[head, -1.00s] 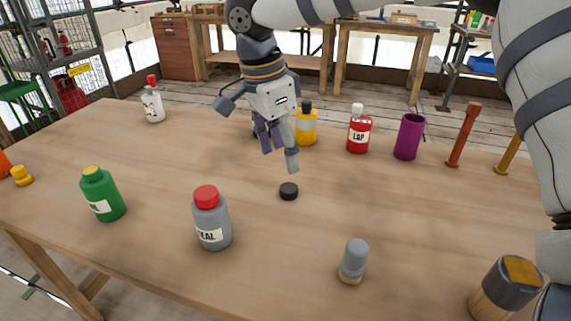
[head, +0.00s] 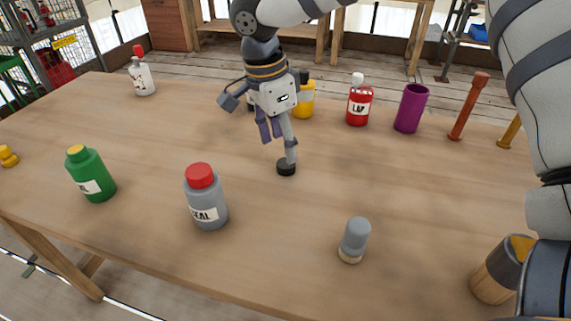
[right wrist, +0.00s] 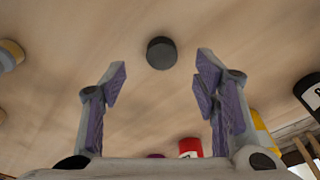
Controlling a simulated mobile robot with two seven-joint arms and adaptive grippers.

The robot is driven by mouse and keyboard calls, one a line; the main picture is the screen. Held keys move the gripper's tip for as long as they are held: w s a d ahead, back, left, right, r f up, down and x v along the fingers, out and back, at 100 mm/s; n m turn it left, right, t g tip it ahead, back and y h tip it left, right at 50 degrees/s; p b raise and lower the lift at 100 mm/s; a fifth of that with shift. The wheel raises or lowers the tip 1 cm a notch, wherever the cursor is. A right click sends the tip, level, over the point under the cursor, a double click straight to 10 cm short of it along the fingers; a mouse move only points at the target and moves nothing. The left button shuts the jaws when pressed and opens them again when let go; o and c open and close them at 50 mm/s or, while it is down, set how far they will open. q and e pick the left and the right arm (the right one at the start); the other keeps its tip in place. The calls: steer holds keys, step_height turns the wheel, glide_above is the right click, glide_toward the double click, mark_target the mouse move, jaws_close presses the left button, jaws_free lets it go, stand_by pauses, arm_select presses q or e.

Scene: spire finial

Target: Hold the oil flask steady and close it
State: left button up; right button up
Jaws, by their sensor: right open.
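A small black cap (head: 286,168) lies loose on the wooden table. My right gripper (head: 277,150) is above it, pointing down, open and empty; one finger overlaps the cap in the head view. In the right wrist view the cap (right wrist: 161,53) appears ahead, centred between the spread fingertips (right wrist: 160,75). A dark flask with a white label (right wrist: 312,92) stands at the right of the wrist view; in the head view it is mostly hidden behind the gripper. I cannot read its label, nor tell whether it is the oil flask. My left gripper is not in view.
A green bottle (head: 92,175) and a grey red-capped bottle (head: 206,205) stand front left. A yellow bottle (head: 305,100), red bottle (head: 358,105), purple cup (head: 410,110) and orange post (head: 466,108) stand behind. A grey peg (head: 354,240) stands front right. Table around the cap is clear.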

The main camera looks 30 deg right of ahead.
mark_target(286, 163)
steer(key=shift+f, duration=0.2)
steer(key=f, duration=0.2)
steer(key=d+f, duration=0.1)
steer(key=f, duration=0.2)
steer(key=shift+w+d, duration=0.1)
steer(key=shift+r, duration=0.1)
steer(key=c, duration=0.9)
